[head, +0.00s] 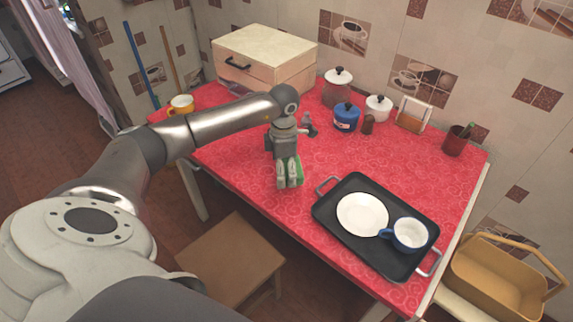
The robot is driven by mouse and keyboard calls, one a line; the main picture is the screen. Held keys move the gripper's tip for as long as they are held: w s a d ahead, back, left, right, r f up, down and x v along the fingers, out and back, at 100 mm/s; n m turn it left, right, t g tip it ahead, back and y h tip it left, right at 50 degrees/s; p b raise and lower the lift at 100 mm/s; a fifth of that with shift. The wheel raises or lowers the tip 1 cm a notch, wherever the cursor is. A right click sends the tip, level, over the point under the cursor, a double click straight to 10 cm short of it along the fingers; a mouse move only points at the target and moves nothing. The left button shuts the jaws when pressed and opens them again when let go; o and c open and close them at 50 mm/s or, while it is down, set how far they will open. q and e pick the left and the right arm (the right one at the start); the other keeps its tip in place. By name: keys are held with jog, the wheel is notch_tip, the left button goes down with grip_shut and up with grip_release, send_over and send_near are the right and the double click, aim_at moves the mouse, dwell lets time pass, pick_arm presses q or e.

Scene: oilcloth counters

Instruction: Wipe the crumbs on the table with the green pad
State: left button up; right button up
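My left gripper (289,183) reaches in from the left and points down over the front middle of the red table (240,150). The green pad (299,171) shows at its fingertips, with green on both sides of the fingers. The gripper looks shut on it. The pad is low, at or just above the cloth; I cannot tell whether it touches. I cannot make out any crumbs on the patterned red cloth; some of it is hidden behind my arm and gripper. My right gripper is not in view.
A black tray (330,210) with a white plate (362,215) and blue mug (410,234) stands front right. A yellow mug (181,104) stands left. A stool (230,262) is in front.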

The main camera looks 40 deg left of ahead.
pick_arm(q)
jog(key=shift+r+p, duration=0.4)
jog(key=shift+r, duration=0.65)
